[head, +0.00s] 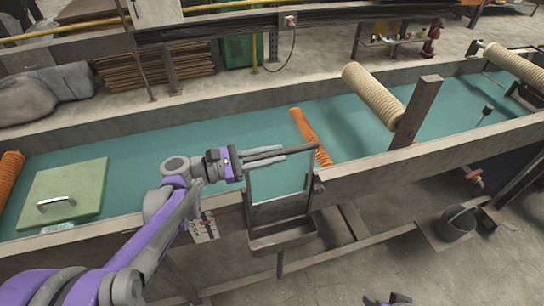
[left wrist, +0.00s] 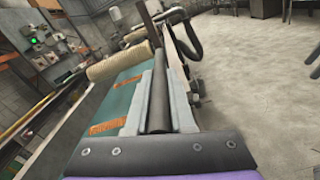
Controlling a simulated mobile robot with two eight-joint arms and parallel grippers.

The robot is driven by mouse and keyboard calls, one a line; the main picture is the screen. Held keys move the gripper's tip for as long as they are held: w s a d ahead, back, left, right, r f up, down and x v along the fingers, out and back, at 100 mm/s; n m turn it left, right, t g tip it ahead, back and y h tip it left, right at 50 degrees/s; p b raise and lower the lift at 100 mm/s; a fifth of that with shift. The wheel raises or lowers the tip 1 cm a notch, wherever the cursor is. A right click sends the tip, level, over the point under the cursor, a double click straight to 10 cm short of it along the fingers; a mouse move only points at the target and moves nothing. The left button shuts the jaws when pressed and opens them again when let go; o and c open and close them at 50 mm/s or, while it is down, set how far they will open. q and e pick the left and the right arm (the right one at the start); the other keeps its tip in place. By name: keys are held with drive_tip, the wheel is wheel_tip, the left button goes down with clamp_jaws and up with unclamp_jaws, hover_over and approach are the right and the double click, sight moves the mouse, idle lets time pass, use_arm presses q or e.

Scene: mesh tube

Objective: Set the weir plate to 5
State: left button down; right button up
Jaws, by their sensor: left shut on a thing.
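The weir plate (head: 280,210) is a grey plate in an upright metal frame on the near wall of the long tank, above a small grey trough (head: 283,236). My left gripper (head: 282,152) reaches in from the left at the top of this frame. In the left wrist view its two grey fingers (left wrist: 158,108) are shut on a dark bar (left wrist: 158,92), which seems to be the frame's top bar. A small white card with markings (head: 204,228) hangs on the tank wall to the left; its figures are too small to read. Dark tips at the bottom edge may be my right gripper (head: 388,300).
The teal-floored tank (head: 240,142) runs across the view. A green lid with a handle (head: 65,188) lies at its left. An orange mesh tube (head: 310,135) lies inside, and a beige ribbed roll (head: 373,95) leans by a dark post (head: 417,112). A bucket (head: 456,222) stands lower right.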

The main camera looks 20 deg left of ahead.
use_arm(q)
wheel_tip(320, 180, up, 4)
drive_tip(key=shift+r+p, duration=0.15)
drive_tip(key=shift+p, duration=0.85)
use_arm(e)
drive_tip(key=r, duration=0.2)
drive_tip(key=shift+w+r, duration=0.25)
drive_tip(key=shift+r, duration=0.15)
use_arm(q)
drive_tip(key=c, duration=0.8)
unclamp_jaws()
drive_tip(key=b+v, duration=0.1)
drive_tip(key=v, duration=1)
use_arm(e)
drive_tip(key=shift+s+f, duration=0.1)
drive_tip(key=shift+f, duration=0.4)
